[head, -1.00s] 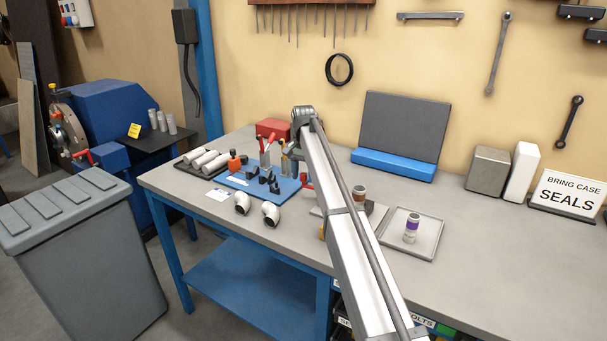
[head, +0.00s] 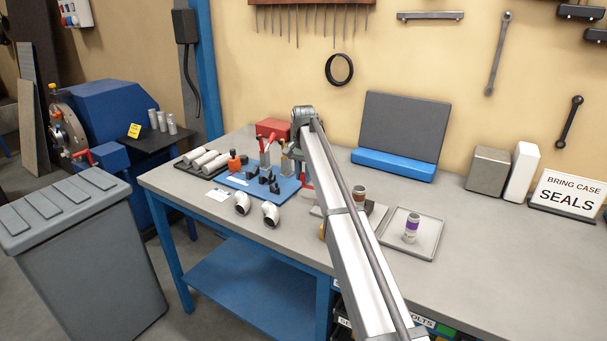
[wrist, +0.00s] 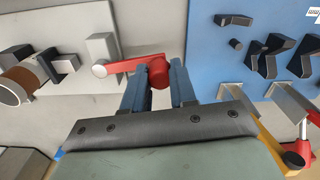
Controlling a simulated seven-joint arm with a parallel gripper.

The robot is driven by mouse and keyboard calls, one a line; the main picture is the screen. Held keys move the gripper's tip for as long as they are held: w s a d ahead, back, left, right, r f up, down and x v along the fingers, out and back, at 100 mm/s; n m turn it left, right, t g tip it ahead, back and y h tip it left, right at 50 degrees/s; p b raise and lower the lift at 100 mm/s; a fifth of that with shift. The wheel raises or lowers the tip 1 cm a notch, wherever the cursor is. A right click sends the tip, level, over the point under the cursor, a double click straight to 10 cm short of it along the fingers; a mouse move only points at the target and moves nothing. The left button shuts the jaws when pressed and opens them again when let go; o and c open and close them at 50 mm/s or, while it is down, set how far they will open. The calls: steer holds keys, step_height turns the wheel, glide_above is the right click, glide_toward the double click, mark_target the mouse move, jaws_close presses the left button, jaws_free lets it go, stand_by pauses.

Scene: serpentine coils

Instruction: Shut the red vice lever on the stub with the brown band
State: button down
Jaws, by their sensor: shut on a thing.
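The red vice lever (wrist: 130,65) runs from a pale pivot end at left to a red knob at right in the wrist view. My gripper (wrist: 160,88) has its two blue-grey fingers shut around that knob. The stub with the brown band (wrist: 22,78) lies at the left of the wrist view, against a dark vice jaw (wrist: 60,63). In the head view the same stub (head: 358,196) stands on a grey plate to the right of my arm. My arm hides most of the vice and my fingertips there.
A blue board (head: 258,187) with black holders and red-handled tools lies left of my arm. Two metal elbows (head: 270,214) sit in front of it. A tray (head: 428,249) holds a purple-banded stub (head: 411,229). The bench's right side is largely clear.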

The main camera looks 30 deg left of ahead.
steer(key=shift+s+n, duration=0.2)
steer(key=shift+n, duration=0.1)
steer(key=c, duration=0.9)
jaws_free()
steer(key=shift+r, duration=0.1)
step_height(320, 180, up, 14)
steer(key=shift+f, duration=0.2)
